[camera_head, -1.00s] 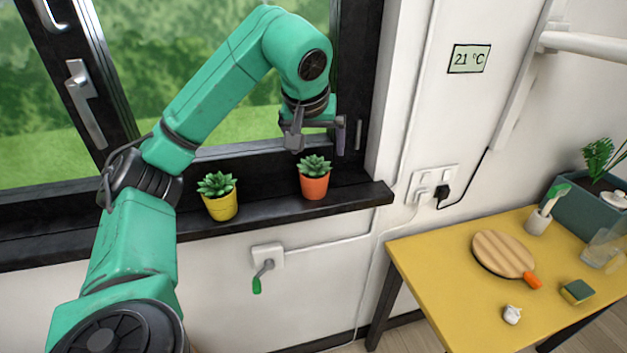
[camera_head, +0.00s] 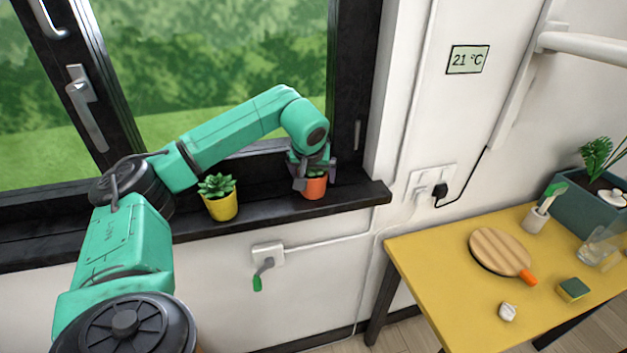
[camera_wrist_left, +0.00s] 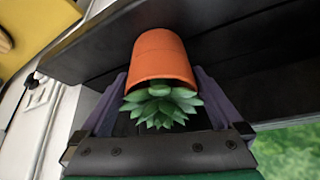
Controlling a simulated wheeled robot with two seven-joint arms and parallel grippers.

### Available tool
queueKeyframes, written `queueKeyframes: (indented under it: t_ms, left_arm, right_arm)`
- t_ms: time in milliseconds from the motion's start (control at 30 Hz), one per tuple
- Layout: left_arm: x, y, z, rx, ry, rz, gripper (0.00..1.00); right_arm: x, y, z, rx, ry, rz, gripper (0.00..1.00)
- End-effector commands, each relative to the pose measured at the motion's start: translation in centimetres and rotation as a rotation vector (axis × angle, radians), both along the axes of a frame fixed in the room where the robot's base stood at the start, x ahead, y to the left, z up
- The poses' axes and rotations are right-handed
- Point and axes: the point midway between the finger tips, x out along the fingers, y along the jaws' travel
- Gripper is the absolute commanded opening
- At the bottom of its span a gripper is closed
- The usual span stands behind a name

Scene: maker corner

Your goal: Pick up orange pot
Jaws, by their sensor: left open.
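The orange pot (camera_head: 315,188) with a green succulent stands on the dark window sill, near its right end. My left gripper (camera_head: 315,176) has its fingers down around the pot from above, one on each side. In the left wrist view the orange pot (camera_wrist_left: 162,58) lies between the two open fingers, with the succulent (camera_wrist_left: 160,105) toward the palm. The fingers are open; whether either touches the pot cannot be told. In the head view the gripper hides the plant and the upper pot. My right gripper is not in view.
A yellow pot (camera_head: 222,205) with a succulent stands on the sill (camera_head: 270,206) to the left, under my forearm. The window frame is close behind. A yellow table (camera_head: 430,266) with a round wooden board (camera_head: 497,250) stands at the lower right.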

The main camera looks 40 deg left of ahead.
Motion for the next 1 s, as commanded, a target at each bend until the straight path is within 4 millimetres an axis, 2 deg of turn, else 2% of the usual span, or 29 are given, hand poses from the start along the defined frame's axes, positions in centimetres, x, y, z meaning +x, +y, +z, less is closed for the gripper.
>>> queueKeyframes:
  t_ms: [33, 233, 267, 500, 667, 767, 867, 1000]
  left_arm:
    - [0.0, 0.0, 0.0, -0.001, 0.000, 0.000, 0.96]
    - [0.0, 0.0, 0.1, 0.000, -0.001, 0.000, 0.20]
    - [0.0, 0.0, 0.2, -0.001, -0.003, 0.000, 0.16]
    - [0.0, 0.0, 0.3, -0.001, -0.004, -0.001, 0.16]
    - [0.1, 0.0, 1.7, -0.001, -0.006, 0.001, 0.16]
    - [0.1, -0.1, 3.8, -0.003, -0.008, -0.001, 0.16]
    - [0.2, -0.2, 6.8, -0.004, -0.011, -0.002, 0.16]
    - [0.1, -0.2, 12.1, -0.005, -0.012, -0.002, 0.16]
  right_arm:
    - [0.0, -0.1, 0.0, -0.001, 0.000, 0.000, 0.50]
    - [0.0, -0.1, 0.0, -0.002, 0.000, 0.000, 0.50]
    - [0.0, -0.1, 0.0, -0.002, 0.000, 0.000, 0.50]
    - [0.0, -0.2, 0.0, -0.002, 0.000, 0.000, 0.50]
    - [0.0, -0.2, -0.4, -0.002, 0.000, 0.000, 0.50]
    - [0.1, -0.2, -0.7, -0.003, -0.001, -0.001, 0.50]
    - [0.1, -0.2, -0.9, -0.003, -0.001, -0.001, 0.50]
    - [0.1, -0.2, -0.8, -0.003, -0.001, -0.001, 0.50]
